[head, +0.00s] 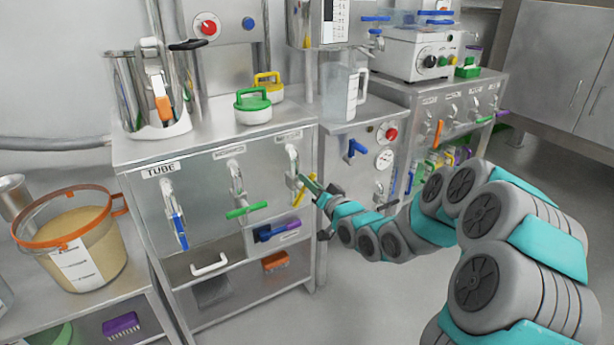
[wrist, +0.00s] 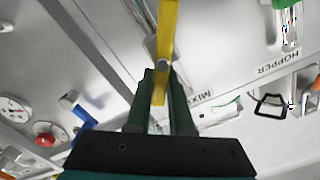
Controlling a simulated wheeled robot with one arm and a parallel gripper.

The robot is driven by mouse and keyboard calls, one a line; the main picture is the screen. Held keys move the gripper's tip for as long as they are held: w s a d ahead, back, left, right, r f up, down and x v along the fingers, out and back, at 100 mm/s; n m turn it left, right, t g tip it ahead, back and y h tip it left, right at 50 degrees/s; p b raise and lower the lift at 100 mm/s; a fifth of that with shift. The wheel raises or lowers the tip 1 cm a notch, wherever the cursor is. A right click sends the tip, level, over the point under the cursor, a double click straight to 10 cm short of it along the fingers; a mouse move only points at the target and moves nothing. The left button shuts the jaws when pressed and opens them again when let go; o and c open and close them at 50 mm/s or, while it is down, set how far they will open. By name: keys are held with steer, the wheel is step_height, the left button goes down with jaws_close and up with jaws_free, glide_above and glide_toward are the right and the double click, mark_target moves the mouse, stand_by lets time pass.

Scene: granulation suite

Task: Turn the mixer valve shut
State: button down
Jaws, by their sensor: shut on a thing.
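The mixer valve has a yellow lever (head: 301,194) at the right end of the cabinet's front panel, below a grey pipe elbow (head: 291,158). The lever slants down to the left in the head view. In the wrist view the yellow lever (wrist: 167,40) runs down between my green fingers, beside a partly hidden label starting "MIX" (wrist: 202,94). My gripper (head: 313,186) reaches in from the right and is shut on the lever; it also shows in the wrist view (wrist: 161,85). The fingers hide part of the lever.
On the same panel are the hopper valve's green lever (head: 246,210), nearly level, and the tube valve's blue lever (head: 180,231), hanging down. A blue valve (head: 357,149) and red knob (head: 391,134) sit to the right.

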steer(key=m, duration=0.4)
steer(key=f+m, duration=0.1)
steer(key=shift+w+d+m+p, duration=0.3)
steer(key=shift+d+m, duration=0.05)
steer(key=shift+m, duration=0.05)
steer(key=m, duration=0.2)
steer(key=f+m+b, duration=0.1)
steer(key=m, duration=0.2)
steer(key=shift+d+f+b, duration=0.1)
steer(key=shift+d+b, duration=0.05)
steer(key=shift+b, duration=0.15)
steer(key=c, duration=0.8)
jaws_free()
steer(key=b+v, duration=0.1)
steer(key=v, duration=0.6)
steer(key=shift+s+d, duration=0.2)
steer(key=shift+s, duration=0.1)
